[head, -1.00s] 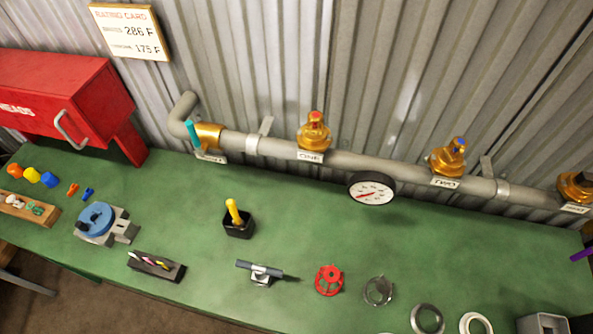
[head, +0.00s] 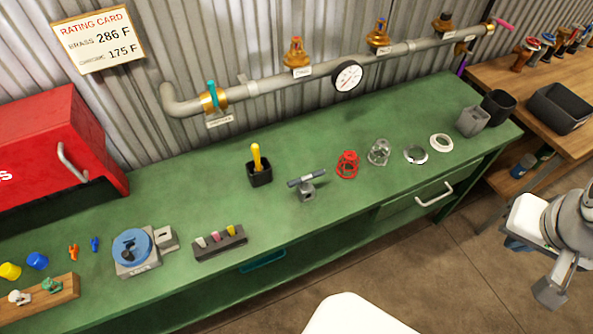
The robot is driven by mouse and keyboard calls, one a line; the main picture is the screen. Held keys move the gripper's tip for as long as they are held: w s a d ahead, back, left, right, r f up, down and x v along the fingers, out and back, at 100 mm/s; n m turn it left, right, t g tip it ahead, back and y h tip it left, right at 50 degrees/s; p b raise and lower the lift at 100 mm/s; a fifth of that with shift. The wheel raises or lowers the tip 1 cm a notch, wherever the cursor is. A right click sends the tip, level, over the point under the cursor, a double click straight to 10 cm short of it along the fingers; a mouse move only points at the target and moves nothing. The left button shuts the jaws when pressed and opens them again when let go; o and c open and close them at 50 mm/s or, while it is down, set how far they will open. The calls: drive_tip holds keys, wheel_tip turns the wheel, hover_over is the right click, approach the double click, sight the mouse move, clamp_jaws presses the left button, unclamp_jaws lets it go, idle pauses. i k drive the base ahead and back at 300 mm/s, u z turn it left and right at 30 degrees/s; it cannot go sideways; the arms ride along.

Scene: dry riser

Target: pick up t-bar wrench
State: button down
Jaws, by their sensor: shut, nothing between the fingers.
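The T-bar wrench (head: 304,180) looks like a dark grey crossbar over a lighter grey block on the green bench, right of the middle. Its shaft is mostly hidden under the bar, and I cannot tell how deep it sits in the block. My gripper (head: 549,292) hangs at the lower right, beyond the bench's front edge and over the floor. It is shut and empty, small in view, and well apart from the wrench.
A black holder with a yellow handle (head: 258,167) stands left of the wrench, a red handwheel (head: 347,165) right of it. A pipe (head: 270,86) with brass valves and a gauge (head: 348,76) runs behind. A drawer handle (head: 434,195) juts from the bench front.

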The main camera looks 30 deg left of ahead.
sight(305, 187)
drive_tip(key=k, duration=1.4)
drive_tip(key=u, duration=0.9)
drive_tip(key=i, duration=1.65)
drive_tip(key=u, duration=0.05)
